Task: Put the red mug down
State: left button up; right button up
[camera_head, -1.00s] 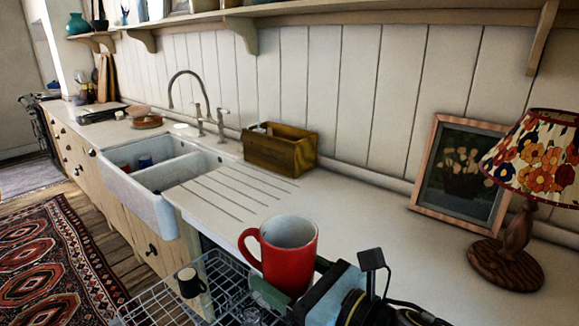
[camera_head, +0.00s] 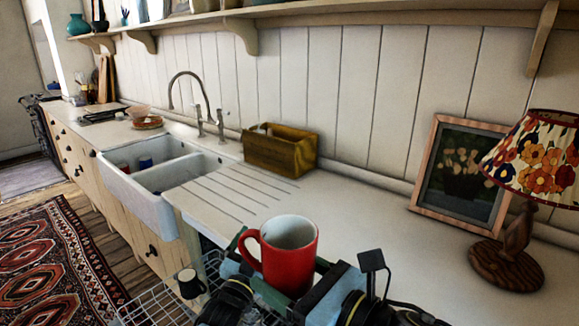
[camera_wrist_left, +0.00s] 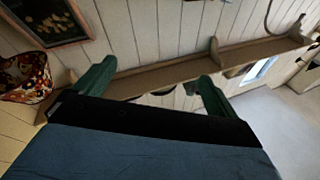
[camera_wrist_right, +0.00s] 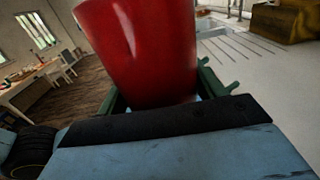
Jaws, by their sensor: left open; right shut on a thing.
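The red mug (camera_head: 288,262) is upright in the head view, near the bottom middle, by the counter's front edge. My right gripper (camera_wrist_right: 160,88) is shut on it, with a green finger on either side of the mug in the right wrist view. Whether the mug's base touches anything is hidden.
A wire rack (camera_head: 160,305) with a dark mug (camera_head: 189,283) is at lower left. The white counter (camera_head: 375,235) is clear between the wooden box (camera_head: 280,152) and the framed picture (camera_head: 462,178). A lamp (camera_head: 510,262) stands at right. The double sink (camera_head: 150,206) is at left.

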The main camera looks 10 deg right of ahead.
pick_arm(q)
jog(key=s+d+r+m+g+h, duration=0.2)
jog(key=d+r+m+g+h, duration=0.15)
jog(key=r+m+h, duration=0.4)
jog(key=s+d+r+m+g+h, duration=0.15)
jog(key=d+r+m+h, duration=0.3)
jog(key=r+m, duration=0.55)
jog(key=s+d+r+m+g+y, duration=0.35)
jog(key=s+r+m+g, duration=0.35)
jog(key=s+m+g, duration=0.5)
jog(key=s+d+r+m+g+y, duration=0.3)
jog(key=s+d+r+m+g, duration=0.45)
jog(key=m, duration=0.75)
jog(key=m+t+y, duration=0.7)
jog(key=m+y, duration=0.3)
jog(key=y, duration=0.7)
send_over(287, 246)
jog(key=s, duration=0.3)
notch_tip(287, 246, down, 3)
jog(key=shift+h, duration=0.25)
jog(key=f, duration=1.1)
jog(key=shift+a+f, duration=0.1)
jog(key=shift+a, duration=0.1)
